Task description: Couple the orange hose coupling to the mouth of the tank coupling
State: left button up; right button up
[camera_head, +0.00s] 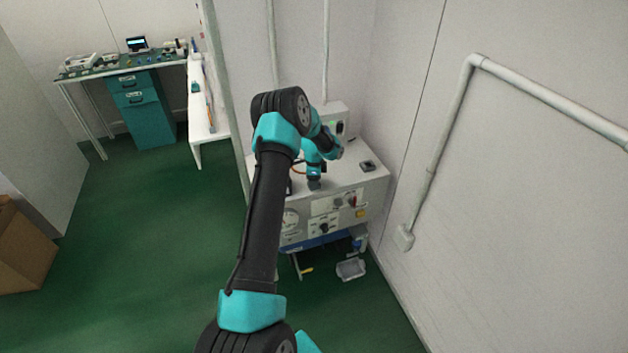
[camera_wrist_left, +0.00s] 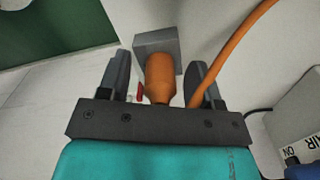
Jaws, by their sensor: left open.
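In the left wrist view, the orange hose coupling (camera_wrist_left: 159,78) stands between the two fingers of my left gripper (camera_wrist_left: 158,68). The fingers are apart, with a visible gap on each side of the coupling. A grey block (camera_wrist_left: 157,44) is at the coupling's far end; I cannot tell whether the coupling sits in it or only against it. An orange hose (camera_wrist_left: 232,55) curves up to the right. In the head view, my left arm hides much of the cabinet top, and a bit of orange hose shows there. I cannot make out the tank coupling. My right gripper is out of view.
A white cabinet (camera_head: 365,190) with gauges and knobs stands against the wall, with a small dark box (camera_head: 367,165) on top. A grey bin (camera_head: 351,269) is on the floor below. A pipe (camera_head: 440,135) runs along the right wall. Green floor (camera_head: 150,240) lies open at left.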

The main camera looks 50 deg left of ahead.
pick_arm(q)
jog(key=shift+c, duration=0.3)
jog(key=c, duration=1)
jog(key=shift+o, duration=0.2)
jog(key=shift+r, duration=0.15)
jog(key=shift+r, duration=0.5)
jog(key=shift+s+d+r, duration=0.15)
jog(key=shift+r, duration=0.45)
jog(key=shift+s+d+r, duration=0.1)
jog(key=shift+s+r, duration=0.05)
jog(key=shift+r, duration=0.45)
jog(key=s+d+r, duration=0.1)
jog(key=s+d, duration=0.9)
jog(key=d, duration=0.1)
jog(key=shift+d+r, duration=0.15)
jog(key=shift+d, duration=0.1)
